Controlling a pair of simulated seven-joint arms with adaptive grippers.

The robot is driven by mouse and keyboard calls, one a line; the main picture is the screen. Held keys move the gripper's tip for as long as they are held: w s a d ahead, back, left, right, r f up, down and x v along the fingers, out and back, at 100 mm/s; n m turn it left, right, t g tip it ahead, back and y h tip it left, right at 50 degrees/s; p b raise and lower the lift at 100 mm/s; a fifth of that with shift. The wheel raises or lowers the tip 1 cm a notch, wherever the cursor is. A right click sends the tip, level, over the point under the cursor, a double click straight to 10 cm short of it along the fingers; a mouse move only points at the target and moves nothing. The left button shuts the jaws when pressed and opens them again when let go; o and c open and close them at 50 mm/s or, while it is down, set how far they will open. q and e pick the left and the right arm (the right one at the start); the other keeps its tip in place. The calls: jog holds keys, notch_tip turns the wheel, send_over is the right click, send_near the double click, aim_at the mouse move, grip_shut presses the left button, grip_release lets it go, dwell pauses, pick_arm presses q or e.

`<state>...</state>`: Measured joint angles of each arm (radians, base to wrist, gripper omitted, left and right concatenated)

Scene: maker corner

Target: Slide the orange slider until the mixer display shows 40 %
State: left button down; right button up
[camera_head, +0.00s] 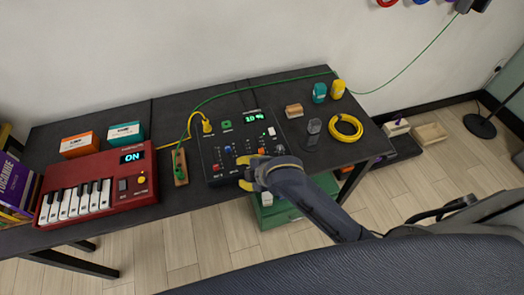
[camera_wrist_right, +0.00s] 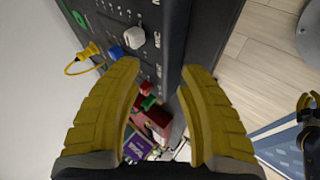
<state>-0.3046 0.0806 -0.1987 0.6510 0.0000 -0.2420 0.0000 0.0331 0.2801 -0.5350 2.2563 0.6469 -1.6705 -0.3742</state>
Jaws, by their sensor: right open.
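The black mixer (camera_head: 208,150) lies on the dark table, with several coloured slider caps and knobs on its top. Its green display (camera_head: 254,116) appears to read 10 %. A small orange cap (camera_head: 261,151), apparently the orange slider, shows just beyond my right gripper. My right gripper (camera_head: 244,173) is open at the mixer's front edge, its yellow fingers apart. In the right wrist view the fingers (camera_wrist_right: 160,80) stand open beside the mixer's panel (camera_wrist_right: 174,30), with nothing clearly held. I cannot tell whether they touch it.
A red keyboard (camera_head: 140,186) reading ON stands left. A yellow cable (camera_head: 207,125) plugs into the mixer. A green box (camera_head: 275,211) is below the table.

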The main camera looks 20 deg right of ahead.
jog(key=a+r+n, duration=0.1)
jog(key=a+n, duration=0.1)
jog(key=w+a+r+n+g+y, duration=0.1)
jog(key=a+r+n, duration=0.1)
jog(key=w+a+r+n, duration=0.1)
jog(key=r+n, duration=0.1)
jog(key=n, duration=0.1)
jog(key=shift+a+g+y, duration=0.4)
jog(key=shift+w+a+r+n+g, duration=0.15)
jog(key=shift+a+r+n+g, duration=0.15)
jog(key=shift+n, duration=0.4)
jog(key=n+g, duration=0.1)
jog(key=n, duration=0.2)
jog(key=n+g+h, duration=0.4)
jog(key=n+h, duration=0.2)
jog(key=n, duration=0.1)
send_near(262, 151)
notch_tip(262, 151, down, 10)
jog(key=shift+w+d+f, duration=0.1)
jog(key=shift+d+f, duration=0.05)
grip_shut()
